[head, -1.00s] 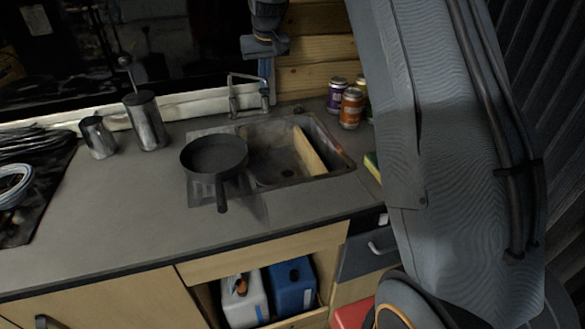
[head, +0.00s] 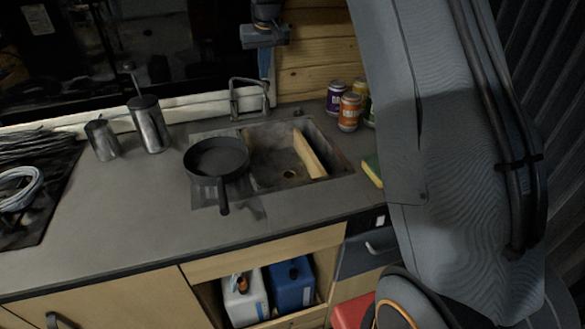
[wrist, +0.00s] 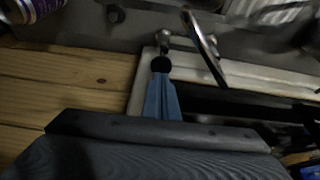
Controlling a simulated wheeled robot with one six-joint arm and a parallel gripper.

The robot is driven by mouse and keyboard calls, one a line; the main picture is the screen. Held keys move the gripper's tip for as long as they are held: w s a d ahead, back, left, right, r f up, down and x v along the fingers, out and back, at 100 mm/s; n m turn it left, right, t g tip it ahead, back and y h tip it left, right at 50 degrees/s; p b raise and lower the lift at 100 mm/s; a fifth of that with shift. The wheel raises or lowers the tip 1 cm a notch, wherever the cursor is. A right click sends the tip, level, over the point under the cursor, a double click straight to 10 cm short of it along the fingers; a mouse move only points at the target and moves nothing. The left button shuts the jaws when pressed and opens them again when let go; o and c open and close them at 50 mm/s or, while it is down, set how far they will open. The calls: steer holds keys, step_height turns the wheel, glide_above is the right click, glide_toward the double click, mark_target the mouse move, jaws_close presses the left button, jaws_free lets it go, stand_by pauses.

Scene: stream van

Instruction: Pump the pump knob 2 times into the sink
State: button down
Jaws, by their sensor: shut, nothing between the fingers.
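The metal tap (head: 235,100) stands at the back of the sink (head: 262,182), and it also shows in the wrist view (wrist: 205,45). A small round black knob (wrist: 161,64), seemingly the pump knob, shows beside the tap in the wrist view. In the head view I cannot pick it out. My gripper (head: 265,75) points down above the right side of the tap, its blue fingers together and empty. In the wrist view the gripper (wrist: 160,76) has its fingertips right at the knob; I cannot tell whether they touch it.
A black pan (head: 217,158) sits over the sink's left side. A wooden board (head: 309,154) leans inside the basin. Cans (head: 349,111) and a sponge (head: 373,170) are at the right. Metal cups (head: 149,124) stand left, with clear counter in front.

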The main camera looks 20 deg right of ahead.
steer(key=shift+f, duration=0.2)
stand_by(0.6)
steer(key=shift+f+b, duration=0.8)
steer(key=shift+f, duration=1.2)
steer(key=shift+r, duration=0.15)
steer(key=shift+r+p, duration=1.3)
steer(key=shift+r, duration=0.8)
step_height(320, 180, up, 6)
steer(key=p, duration=0.3)
